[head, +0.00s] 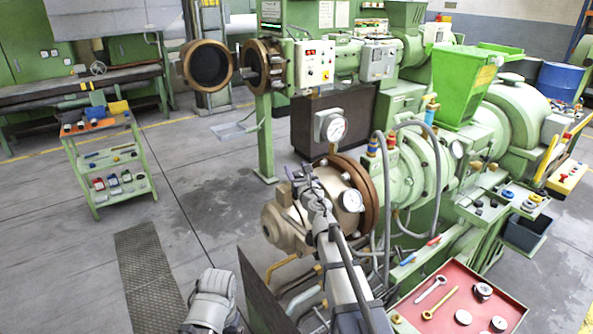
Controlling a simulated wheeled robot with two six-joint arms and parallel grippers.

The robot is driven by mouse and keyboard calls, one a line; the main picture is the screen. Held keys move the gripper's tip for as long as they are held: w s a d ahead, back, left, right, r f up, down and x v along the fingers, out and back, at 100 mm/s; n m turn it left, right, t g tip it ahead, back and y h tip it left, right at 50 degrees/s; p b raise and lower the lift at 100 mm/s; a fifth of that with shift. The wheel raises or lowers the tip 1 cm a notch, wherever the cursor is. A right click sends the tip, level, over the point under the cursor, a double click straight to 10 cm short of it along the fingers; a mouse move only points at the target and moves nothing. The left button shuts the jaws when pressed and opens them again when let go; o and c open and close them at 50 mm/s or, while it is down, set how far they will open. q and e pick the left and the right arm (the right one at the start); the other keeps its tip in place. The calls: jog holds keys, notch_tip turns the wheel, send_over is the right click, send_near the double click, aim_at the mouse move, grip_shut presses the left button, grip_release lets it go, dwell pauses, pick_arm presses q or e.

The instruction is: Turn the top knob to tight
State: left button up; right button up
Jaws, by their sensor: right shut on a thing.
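The beige extruder head (283,222) is bolted by a brown flange (367,200) to the green extruder in the middle of the head view. My right arm reaches up from the bottom to the head's near upper side. My right gripper (304,180) is shut there on a small part, which looks like the top knob. The fingers hide most of the knob, and I cannot read its turn or any mark on it. A grey part of my left arm shows at the bottom left; its gripper is not in view.
Pressure gauges (336,129) stand close behind and right of my right gripper. Grey hoses (386,190) loop beside the flange. A red tray (458,301) with tools and round parts lies right of my arm. A green cart (112,160) stands on open floor at left.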

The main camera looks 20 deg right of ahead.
jog(key=o, duration=1.4)
jog(key=shift+s, duration=0.1)
jog(key=shift+s+d, duration=0.1)
jog(key=shift+s, duration=3.7)
